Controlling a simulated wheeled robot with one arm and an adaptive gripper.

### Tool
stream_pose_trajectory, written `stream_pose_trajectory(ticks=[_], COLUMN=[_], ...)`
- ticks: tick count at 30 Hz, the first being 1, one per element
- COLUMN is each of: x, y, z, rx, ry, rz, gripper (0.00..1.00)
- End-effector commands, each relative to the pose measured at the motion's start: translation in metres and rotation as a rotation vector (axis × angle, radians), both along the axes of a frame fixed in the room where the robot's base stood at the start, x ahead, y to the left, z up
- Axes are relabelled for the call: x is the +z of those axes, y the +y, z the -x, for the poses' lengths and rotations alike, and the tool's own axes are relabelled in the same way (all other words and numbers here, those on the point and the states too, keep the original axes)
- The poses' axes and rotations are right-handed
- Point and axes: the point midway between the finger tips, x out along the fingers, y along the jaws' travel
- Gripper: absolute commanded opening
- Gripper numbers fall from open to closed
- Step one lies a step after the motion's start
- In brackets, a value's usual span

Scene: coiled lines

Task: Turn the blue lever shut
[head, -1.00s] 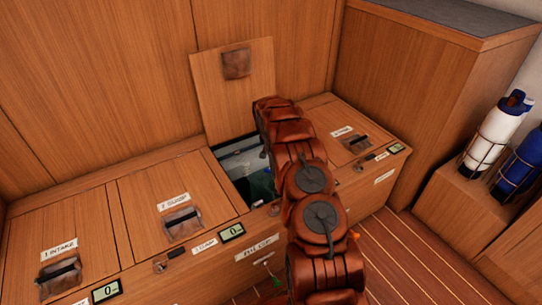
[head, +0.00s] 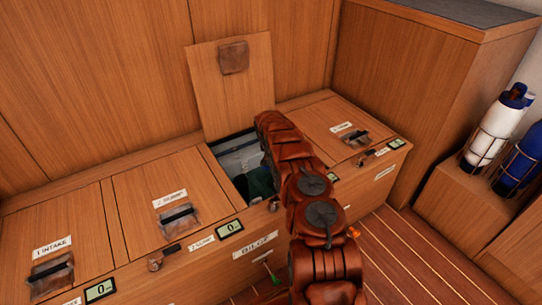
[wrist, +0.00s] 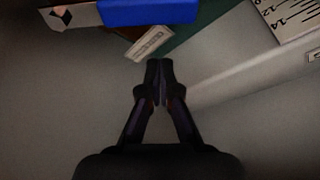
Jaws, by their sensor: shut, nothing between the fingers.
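A blue lever (wrist: 150,12) runs across the top of the wrist view, cut off by the frame edge. A metal piece (wrist: 72,17) joins its left end. My gripper (wrist: 160,68) is shut and empty below the lever, with a gap between them in the picture. A small pale tag (wrist: 150,43) lies between lever and fingertips. In the head view my arm reaches into the open compartment (head: 238,160); the gripper and lever are hidden there.
The compartment's raised lid (head: 228,85) stands against the back panel. Closed lids lie on both sides, including one marked intake (head: 60,285). In the wrist view a numbered scale (wrist: 288,18) is at top right, beside a pale ledge (wrist: 250,80). Bottles (head: 497,125) stand in racks far right.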

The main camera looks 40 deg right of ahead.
Motion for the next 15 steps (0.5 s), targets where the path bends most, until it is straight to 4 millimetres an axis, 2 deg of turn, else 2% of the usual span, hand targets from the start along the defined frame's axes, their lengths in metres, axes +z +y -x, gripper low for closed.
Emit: stream_pose_trajectory(ticks=[15], x=[0.002], y=[0.013], z=[0.011], rx=[0.0], ry=[-0.002], rz=[0.001], gripper=[0.0])
